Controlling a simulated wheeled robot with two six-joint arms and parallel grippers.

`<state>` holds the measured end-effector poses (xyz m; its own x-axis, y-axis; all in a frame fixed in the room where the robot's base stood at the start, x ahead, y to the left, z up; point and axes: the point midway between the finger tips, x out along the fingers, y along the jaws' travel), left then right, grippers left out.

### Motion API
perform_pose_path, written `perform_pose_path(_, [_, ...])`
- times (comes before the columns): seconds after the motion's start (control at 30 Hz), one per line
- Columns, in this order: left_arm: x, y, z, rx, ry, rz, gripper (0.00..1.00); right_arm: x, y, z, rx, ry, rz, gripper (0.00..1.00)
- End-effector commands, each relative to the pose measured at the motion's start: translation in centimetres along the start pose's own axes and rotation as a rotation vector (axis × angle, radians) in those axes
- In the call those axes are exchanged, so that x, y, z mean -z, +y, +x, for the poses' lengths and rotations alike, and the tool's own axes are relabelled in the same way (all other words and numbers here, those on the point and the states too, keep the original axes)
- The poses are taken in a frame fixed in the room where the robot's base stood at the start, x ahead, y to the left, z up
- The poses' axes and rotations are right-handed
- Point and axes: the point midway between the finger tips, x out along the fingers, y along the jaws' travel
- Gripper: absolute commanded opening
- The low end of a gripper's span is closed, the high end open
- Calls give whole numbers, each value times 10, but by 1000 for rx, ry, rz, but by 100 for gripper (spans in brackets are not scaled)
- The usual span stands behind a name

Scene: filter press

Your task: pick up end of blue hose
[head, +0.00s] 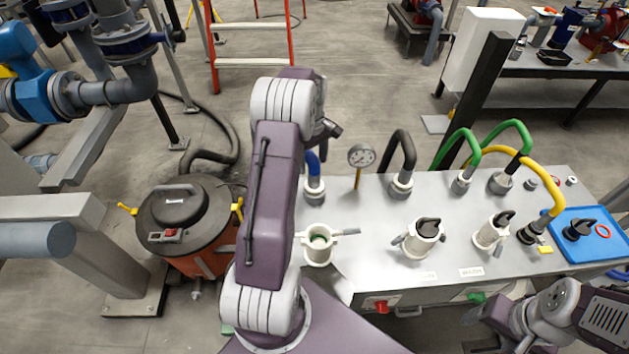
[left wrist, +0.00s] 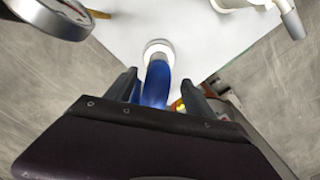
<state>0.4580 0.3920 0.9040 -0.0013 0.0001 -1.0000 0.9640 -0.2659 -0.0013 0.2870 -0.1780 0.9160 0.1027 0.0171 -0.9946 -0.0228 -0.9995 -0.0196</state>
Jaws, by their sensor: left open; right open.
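The blue hose (head: 314,163) stands up from a white-collared fitting at the back left of the grey bench, partly hidden by my left arm in the head view. My left gripper (left wrist: 160,88) is open in the left wrist view, with one finger on each side of the blue hose (left wrist: 156,82). Whether either finger touches it I cannot tell. In the head view, the left fingers are hidden by my arm. My right gripper (head: 490,312) is low at the right in the head view, in front of the bench, with its fingers hard to make out.
A pressure gauge (head: 361,157) on a thin stem stands close right of the blue hose. Black (head: 402,146), green (head: 460,142) and yellow (head: 545,172) hoses rise farther right. White valve fittings (head: 319,243) line the bench front. An orange-bodied drum (head: 196,262) stands left.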

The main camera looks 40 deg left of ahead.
Motion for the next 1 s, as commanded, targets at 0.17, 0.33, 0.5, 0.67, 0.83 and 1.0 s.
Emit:
perform_pose_path(0.17, [0, 0, 8, 0, 0, 1, 62, 0, 0, 0, 0, 0, 0, 72])
perform_pose_path(0.33, [-1, 3, 36, 3, -2, 2, 62, 0, 0, 0, 0, 0, 0, 72])
perform_pose_path(0.5, [-1, 3, 58, 1, -1, 1, 62, 0, 0, 1, 0, 0, 0, 72])
perform_pose_path(0.67, [-1, 4, 59, -1, 0, 1, 62, 0, 0, 1, 0, 0, 0, 72])
perform_pose_path(0.83, [-1, 4, 58, -1, 0, 1, 32, 0, 0, 1, 0, 0, 0, 72])
perform_pose_path(1.0, [-1, 4, 58, 0, 0, 1, 0, 0, 0, 1, 0, 0, 0, 72])
